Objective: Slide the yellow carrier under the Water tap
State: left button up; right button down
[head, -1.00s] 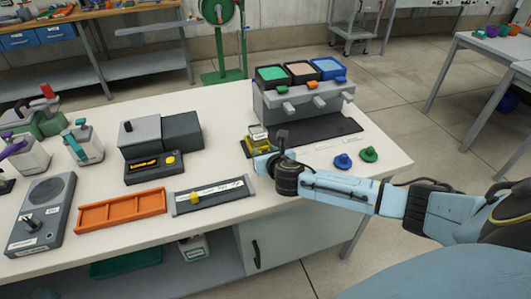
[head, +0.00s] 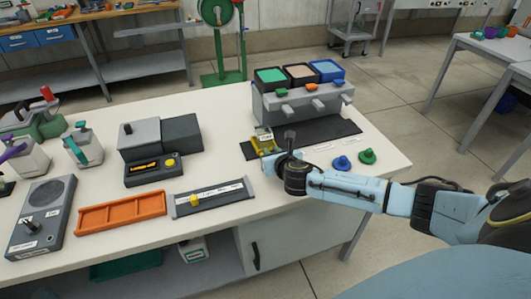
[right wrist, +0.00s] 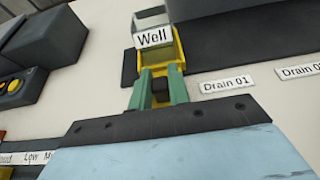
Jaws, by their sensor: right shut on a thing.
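The yellow carrier (head: 255,149) stands at the left end of the dark strip in front of the grey dispenser. It holds a clear vessel labelled "Well" (right wrist: 153,38) in the right wrist view. My right gripper (right wrist: 160,90) has its green fingers closed at the near side of the yellow carrier (right wrist: 177,72); a dark block shows between them. In the head view the right gripper (head: 272,160) partly hides the carrier. The dispenser (head: 300,110) has three spouts in a row, behind and to the right of the carrier. I cannot read which is Water. My left gripper is out of view.
The dark strip (head: 325,131) is clear right of the carrier. Drain labels (right wrist: 227,84) lie along its near edge. A blue knob (head: 342,163) and green knob (head: 367,156) stand in front. A grey device (head: 155,165) and orange tray (head: 120,212) are to the left.

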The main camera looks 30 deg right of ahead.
jog(key=d, duration=0.2)
jog(key=s+d, duration=0.1)
jog(key=d, duration=0.2)
jog(key=s+d, duration=0.1)
jog(key=d, duration=0.2)
jog(key=shift+p, duration=0.4)
jog(key=d, duration=0.2)
jog(key=s+d, duration=0.1)
jog(key=d, duration=0.1)
jog(key=d+b, duration=0.1)
jog(key=d, duration=0.2)
jog(key=shift+s+f, duration=0.1)
jog(key=shift+s, duration=0.25)
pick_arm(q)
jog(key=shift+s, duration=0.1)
pick_arm(e)
jog(key=shift+s+d, duration=0.1)
jog(key=shift+d, duration=0.5)
jog(key=c, duration=1.3)
grip_release()
jog(key=shift+s, duration=0.1)
